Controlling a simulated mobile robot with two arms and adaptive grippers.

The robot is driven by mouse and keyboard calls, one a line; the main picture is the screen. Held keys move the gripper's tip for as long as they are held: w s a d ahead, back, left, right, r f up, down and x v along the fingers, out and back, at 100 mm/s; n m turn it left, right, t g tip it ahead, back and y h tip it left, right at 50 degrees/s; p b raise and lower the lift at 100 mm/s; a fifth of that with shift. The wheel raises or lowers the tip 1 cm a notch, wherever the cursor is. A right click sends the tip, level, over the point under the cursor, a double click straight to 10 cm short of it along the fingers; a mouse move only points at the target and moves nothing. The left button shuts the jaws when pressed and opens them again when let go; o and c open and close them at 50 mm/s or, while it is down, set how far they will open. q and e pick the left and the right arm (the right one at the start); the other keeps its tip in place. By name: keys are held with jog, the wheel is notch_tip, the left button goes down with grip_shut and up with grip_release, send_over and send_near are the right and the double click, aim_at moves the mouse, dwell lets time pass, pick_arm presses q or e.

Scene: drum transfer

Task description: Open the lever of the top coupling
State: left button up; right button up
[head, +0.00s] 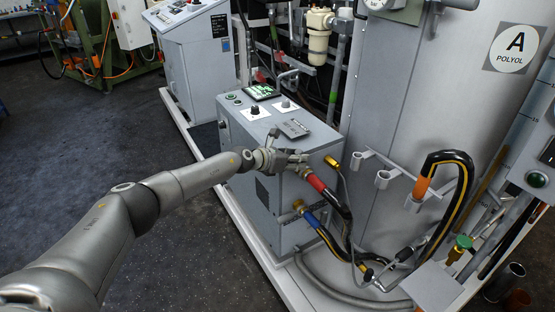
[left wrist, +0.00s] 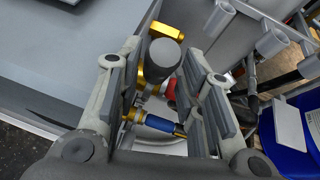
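The top coupling (head: 316,182) has a red collar and sits on the side of the grey cabinet, with a black hose running down from it. In the left wrist view its red collar (left wrist: 171,88) is partly hidden behind a grey rounded knob (left wrist: 165,52), apparently the lever's end. My left gripper (head: 288,160) is at the cabinet's upper edge, just above and left of the top coupling. In the left wrist view its fingers (left wrist: 163,85) are spread, with the knob between them and no clear contact. My right gripper is not in view.
A lower coupling with a blue collar (head: 312,220) sits below the top one. A yellow handle (head: 332,161) is beside the cabinet's top corner. Empty grey holders (head: 382,178) project from the large tank (head: 420,80) at right. Hoses fill the space below.

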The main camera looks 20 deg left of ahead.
pick_arm(q)
jog(key=v, duration=0.8)
jog(key=shift+s, duration=0.25)
jog(key=shift+r, duration=0.1)
jog(key=s+d+f+n+y, duration=0.15)
jog(key=s+f+n, duration=0.25)
jog(key=f+n, duration=0.7)
jog(key=s+d+f+n+y, duration=0.15)
jog(key=s+f+n, duration=0.25)
jog(key=f+n, duration=0.75)
jog(key=s+a+f+n+g+y, duration=0.25)
jog(key=s+f+n, duration=0.35)
jog(key=s+f, duration=1.4)
jog(key=s+f+n+g, duration=0.2)
jog(key=s+f+n, duration=0.1)
jog(key=s, duration=0.9)
jog(key=s+d+f+n+g, duration=0.1)
jog(key=s+f+n+g, duration=0.2)
jog(key=s, duration=0.9)
jog(key=s+d+f+n+g, duration=0.1)
jog(key=s+f+n, duration=0.3)
jog(key=s+f, duration=0.4)
jog(key=s+g, duration=0.1)
jog(key=s, duration=0.3)
jog(key=shift+f+g+y, duration=0.15)
jog(key=shift+g+y, duration=0.2)
